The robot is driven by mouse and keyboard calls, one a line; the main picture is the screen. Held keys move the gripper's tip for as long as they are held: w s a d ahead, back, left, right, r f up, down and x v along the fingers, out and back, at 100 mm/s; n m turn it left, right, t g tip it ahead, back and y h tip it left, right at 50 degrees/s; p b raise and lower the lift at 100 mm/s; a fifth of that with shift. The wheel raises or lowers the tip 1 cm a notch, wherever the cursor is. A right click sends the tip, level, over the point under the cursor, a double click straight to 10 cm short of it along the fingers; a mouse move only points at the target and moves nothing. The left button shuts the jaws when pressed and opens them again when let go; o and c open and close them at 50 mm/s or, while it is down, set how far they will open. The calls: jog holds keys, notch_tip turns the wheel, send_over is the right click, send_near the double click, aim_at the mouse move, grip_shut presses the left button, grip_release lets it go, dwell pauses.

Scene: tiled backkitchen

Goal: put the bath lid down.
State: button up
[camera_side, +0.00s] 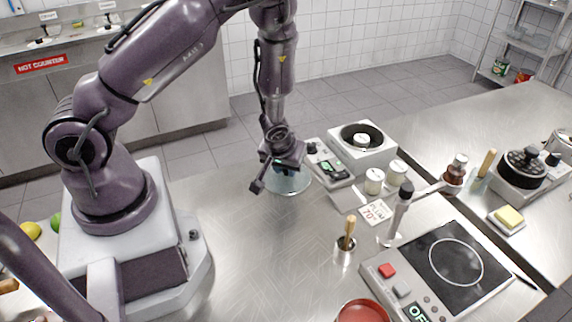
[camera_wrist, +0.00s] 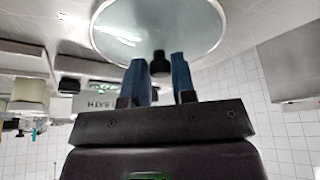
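The bath lid is a clear round glass disc (camera_side: 290,184) with a pale rim, and it lies flat under my gripper. In the wrist view the lid (camera_wrist: 190,28) fills the top, with its black knob (camera_wrist: 160,62) between my fingertips. My gripper (camera_wrist: 160,72) has its two blue fingers close against both sides of the knob; in the side view the gripper's dark hand hides the fingers and knob. Whether the lid touches the counter or hangs just above it I cannot tell. The white bath (camera_side: 376,154) stands open to the right, with a round dark opening.
A controller (camera_side: 329,163) with a green display stands right beside the lid. Two pale jars (camera_side: 374,181), a price card (camera_side: 378,211), a hand blender (camera_side: 399,214) and a hotplate (camera_side: 449,266) are further right. The steel counter (camera_side: 250,250) is clear in front of the lid.

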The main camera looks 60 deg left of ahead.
jog(key=shift+o, duration=1.3)
jog(key=s+d+r+m+t+h, duration=0.1)
jog(key=s+d+r+m+h, duration=0.2)
jog(key=r, duration=0.8)
jog(key=s+d+r, duration=0.3)
jog(key=d+r, duration=0.2)
jog(key=r, duration=0.7)
jog(key=s+d+r+m+t, duration=0.1)
jog(key=s+d+r+m, duration=0.1)
jog(key=s+r+m, duration=0.4)
jog(key=v, duration=0.5)
jog(key=shift+s+d, duration=0.3)
jog(key=shift+d, duration=0.05)
